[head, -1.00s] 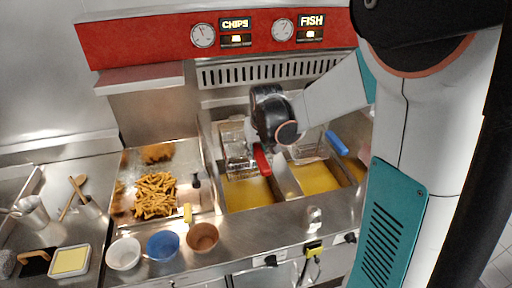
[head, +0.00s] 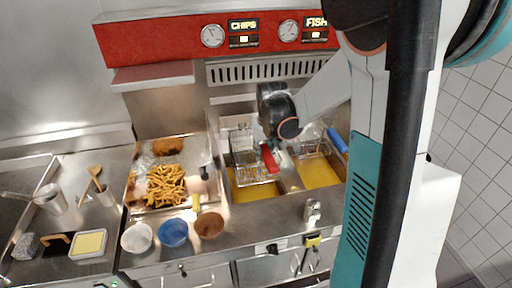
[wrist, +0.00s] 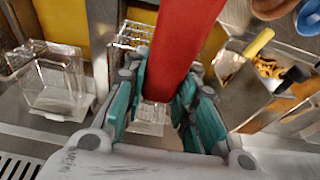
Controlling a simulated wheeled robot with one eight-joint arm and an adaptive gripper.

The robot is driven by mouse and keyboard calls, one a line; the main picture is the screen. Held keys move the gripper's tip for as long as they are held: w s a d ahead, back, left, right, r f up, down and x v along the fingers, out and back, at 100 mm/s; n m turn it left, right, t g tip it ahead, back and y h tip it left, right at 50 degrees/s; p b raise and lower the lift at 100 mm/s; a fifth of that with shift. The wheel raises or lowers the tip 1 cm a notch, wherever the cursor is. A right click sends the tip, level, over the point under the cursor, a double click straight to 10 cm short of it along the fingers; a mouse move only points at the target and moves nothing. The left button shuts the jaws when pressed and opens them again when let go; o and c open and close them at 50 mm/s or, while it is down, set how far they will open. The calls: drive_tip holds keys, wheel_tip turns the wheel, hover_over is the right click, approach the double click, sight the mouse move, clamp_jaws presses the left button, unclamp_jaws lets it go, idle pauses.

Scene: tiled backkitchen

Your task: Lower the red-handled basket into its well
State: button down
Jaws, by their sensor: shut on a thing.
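My gripper (wrist: 165,85) is shut on the red handle (wrist: 180,45), which fills the middle of the wrist view. In the head view the red handle (head: 269,158) shows just below my wrist. The wire basket (head: 252,170) on it is over the left well (head: 256,193) of yellow oil, with a strip of oil clear in front. I cannot tell how far its bottom is from the oil. Parts of the mesh also show behind the fingers in the wrist view (wrist: 130,36). My wrist hides the basket's back part in the head view.
A blue-handled basket (head: 338,140) stands at the right well (head: 318,174). A tray of chips (head: 166,186) lies left of the wells. A white bowl (head: 137,238), a blue bowl (head: 173,232) and a brown bowl (head: 209,225) stand along the front, with a shaker (head: 312,210) to the right.

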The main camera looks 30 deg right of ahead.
drive_tip(key=shift+f+b, duration=8.4)
drive_tip(key=shift+f, duration=3.05)
drive_tip(key=shift+f+b, duration=0.4)
drive_tip(key=shift+b, duration=0.05)
drive_tip(key=c, duration=1.2)
unclamp_jaws()
drive_tip(key=shift+r, duration=0.1)
drive_tip(key=v, duration=1.1)
drive_tip(key=shift+s+r, duration=0.15)
drive_tip(key=shift+r, duration=0.25)
